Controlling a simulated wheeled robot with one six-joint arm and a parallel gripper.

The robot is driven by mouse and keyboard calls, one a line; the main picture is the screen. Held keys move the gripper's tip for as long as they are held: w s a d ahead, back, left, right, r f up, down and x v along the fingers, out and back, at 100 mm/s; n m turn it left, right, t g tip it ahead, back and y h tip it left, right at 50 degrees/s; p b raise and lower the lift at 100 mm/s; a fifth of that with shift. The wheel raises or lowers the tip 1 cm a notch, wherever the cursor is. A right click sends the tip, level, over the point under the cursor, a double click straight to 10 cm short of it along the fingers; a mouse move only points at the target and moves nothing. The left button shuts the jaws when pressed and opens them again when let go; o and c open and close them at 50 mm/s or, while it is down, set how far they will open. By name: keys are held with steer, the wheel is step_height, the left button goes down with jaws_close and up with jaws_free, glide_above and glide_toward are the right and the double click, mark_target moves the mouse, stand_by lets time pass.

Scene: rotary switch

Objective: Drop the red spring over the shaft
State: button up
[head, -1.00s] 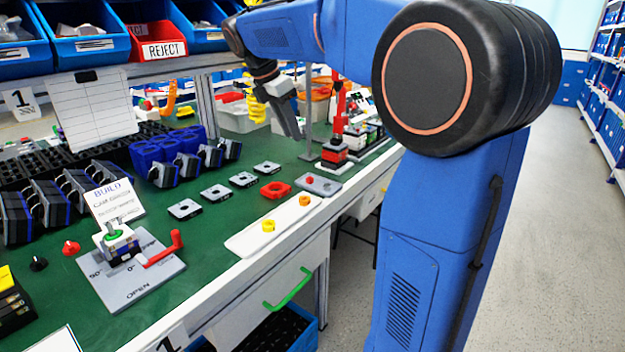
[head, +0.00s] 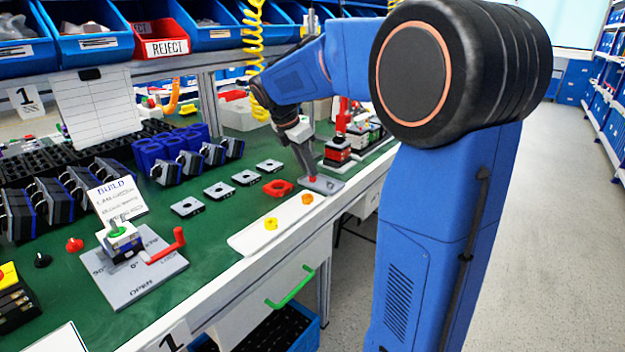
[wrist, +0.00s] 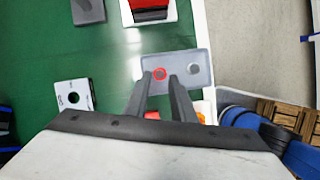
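The red spring (head: 312,179) sits on a small grey tray (head: 326,186) at the right end of the bench. In the wrist view the red spring (wrist: 160,73) looks like a red ring with a dark middle. My gripper (head: 310,172) points down at it; in the wrist view my gripper's (wrist: 160,77) two fingers are apart, with the spring between their tips. I cannot tell whether they touch it. The switch assembly (head: 120,238), with an upright green-topped part that may be the shaft (head: 112,226), stands on a grey plate (head: 140,280) at the left front.
A red crank handle (head: 166,247) sticks up beside the assembly. Grey square plates (head: 187,206) and a red part (head: 277,188) lie nearby. A white strip (head: 250,240) carries yellow and orange rings. A red-and-black stack (head: 338,152) stands behind my gripper.

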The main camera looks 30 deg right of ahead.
mark_target(309, 177)
steer(key=shift+x, duration=1.25)
steer(key=shift+c, duration=0.6)
jaws_close()
step_height(309, 177, up, 10)
